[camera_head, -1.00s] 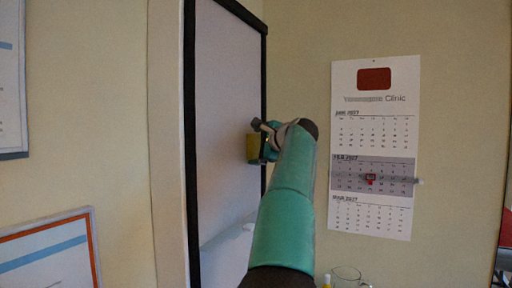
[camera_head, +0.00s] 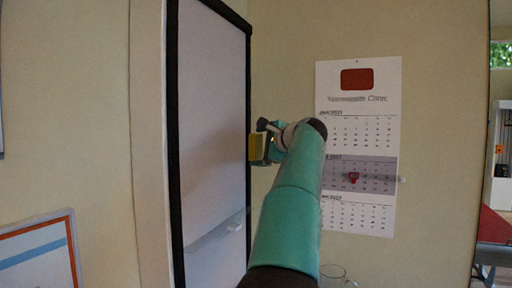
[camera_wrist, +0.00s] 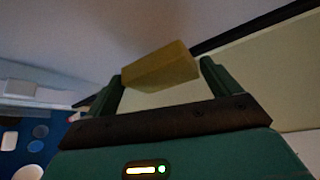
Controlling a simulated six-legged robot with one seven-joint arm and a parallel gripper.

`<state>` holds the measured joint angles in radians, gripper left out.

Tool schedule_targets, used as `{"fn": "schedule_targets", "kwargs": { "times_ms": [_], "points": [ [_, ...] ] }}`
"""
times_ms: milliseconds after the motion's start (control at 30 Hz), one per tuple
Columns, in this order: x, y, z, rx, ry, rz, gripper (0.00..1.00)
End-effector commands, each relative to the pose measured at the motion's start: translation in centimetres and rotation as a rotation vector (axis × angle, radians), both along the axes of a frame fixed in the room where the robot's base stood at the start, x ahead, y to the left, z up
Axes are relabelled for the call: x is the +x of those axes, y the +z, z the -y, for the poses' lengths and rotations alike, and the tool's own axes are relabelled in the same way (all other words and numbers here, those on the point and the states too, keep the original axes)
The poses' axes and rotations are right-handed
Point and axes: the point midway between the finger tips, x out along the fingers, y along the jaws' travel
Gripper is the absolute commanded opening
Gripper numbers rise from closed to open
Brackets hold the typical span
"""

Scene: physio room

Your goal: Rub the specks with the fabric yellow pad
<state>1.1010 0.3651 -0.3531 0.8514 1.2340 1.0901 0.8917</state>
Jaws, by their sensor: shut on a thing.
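The yellow pad (camera_head: 255,147) is a small block held by my gripper (camera_head: 264,146) in the head view. It also shows in the wrist view (camera_wrist: 160,68), between the two green fingers. My gripper is shut on it. In the head view the pad overlaps the right black frame of a tall pale board (camera_head: 212,120). In the wrist view the pale board surface (camera_wrist: 90,30) lies beyond the pad, and a gap or contact cannot be told. I cannot make out any specks on the board.
A wall calendar (camera_head: 358,100) with a red marker hangs right of the board. A glass (camera_head: 336,274) stands low behind my arm. An orange-framed picture (camera_head: 38,255) is at lower left. A doorway with a red-topped table (camera_head: 495,226) is at the far right.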

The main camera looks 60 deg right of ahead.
Motion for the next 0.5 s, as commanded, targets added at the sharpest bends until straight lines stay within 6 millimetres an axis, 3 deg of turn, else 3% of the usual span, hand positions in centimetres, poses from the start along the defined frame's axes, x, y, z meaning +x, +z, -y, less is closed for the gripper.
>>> {"fn": "schedule_targets", "kwargs": {
  "times_ms": [267,500],
  "points": [
    [-0.3,0.0,0.1,0.001,-0.001,0.000,0.70],
    [-2.4,-0.1,0.3,0.001,-0.002,0.000,0.70]
  ]
}}
